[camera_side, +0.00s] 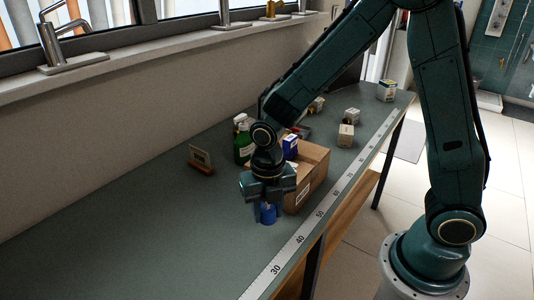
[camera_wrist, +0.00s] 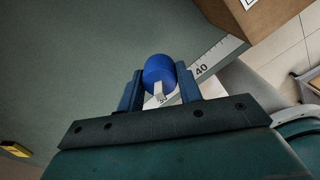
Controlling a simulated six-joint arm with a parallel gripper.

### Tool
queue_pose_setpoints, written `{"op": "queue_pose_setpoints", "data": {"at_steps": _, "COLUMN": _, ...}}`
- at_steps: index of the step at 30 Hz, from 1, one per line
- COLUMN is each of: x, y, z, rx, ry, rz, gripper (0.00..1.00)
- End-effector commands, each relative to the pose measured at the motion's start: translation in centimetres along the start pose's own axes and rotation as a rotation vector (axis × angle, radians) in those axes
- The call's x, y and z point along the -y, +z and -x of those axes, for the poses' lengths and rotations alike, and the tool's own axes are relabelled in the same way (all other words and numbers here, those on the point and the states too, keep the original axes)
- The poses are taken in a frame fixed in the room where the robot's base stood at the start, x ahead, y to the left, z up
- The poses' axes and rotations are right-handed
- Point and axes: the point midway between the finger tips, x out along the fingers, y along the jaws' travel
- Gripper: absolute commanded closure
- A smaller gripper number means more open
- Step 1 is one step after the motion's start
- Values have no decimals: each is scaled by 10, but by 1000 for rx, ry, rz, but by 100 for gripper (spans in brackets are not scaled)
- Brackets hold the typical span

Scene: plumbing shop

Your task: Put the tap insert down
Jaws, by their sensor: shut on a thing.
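The tap insert is a blue round piece with a pale square stem, seen in the wrist view as the tap insert (camera_wrist: 159,70) between two fingers. My gripper (camera_wrist: 160,92) is shut on it. In the side view my gripper (camera_side: 266,208) points down over the bench, and the blue tap insert (camera_side: 267,216) shows at its fingertips, at or just above the bench top. I cannot tell whether it touches the surface. The fingers hide part of it.
A cardboard box (camera_side: 311,177) stands close behind and right of my gripper, with a blue carton (camera_side: 290,147) at it. Green bottles (camera_side: 242,143) stand behind. A small stand (camera_side: 201,160) is at left. A ruler strip (camera_side: 301,239) runs along the front edge. The bench (camera_side: 150,235) is clear at left.

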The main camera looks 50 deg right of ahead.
Motion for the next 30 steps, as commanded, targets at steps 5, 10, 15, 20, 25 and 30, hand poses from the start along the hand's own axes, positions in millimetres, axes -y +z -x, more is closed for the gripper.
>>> {"op": "queue_pose_setpoints", "data": {"at_steps": 5, "x": 0, "y": 0, "z": -7, "rx": 0, "ry": 0, "rz": 0, "gripper": 88}}
{"op": "queue_pose_setpoints", "data": {"at_steps": 10, "x": 0, "y": 0, "z": -8, "rx": 0, "ry": 0, "rz": 0, "gripper": 88}}
{"op": "queue_pose_setpoints", "data": {"at_steps": 15, "x": 0, "y": 0, "z": -20, "rx": -2, "ry": -2, "rz": 0, "gripper": 88}}
{"op": "queue_pose_setpoints", "data": {"at_steps": 20, "x": 0, "y": 0, "z": -36, "rx": -2, "ry": -2, "rz": 0, "gripper": 88}}
{"op": "queue_pose_setpoints", "data": {"at_steps": 25, "x": 0, "y": 0, "z": -45, "rx": 0, "ry": 0, "rz": 0, "gripper": 88}}
{"op": "queue_pose_setpoints", "data": {"at_steps": 30, "x": 0, "y": 0, "z": -45, "rx": 0, "ry": 0, "rz": 0, "gripper": 88}}
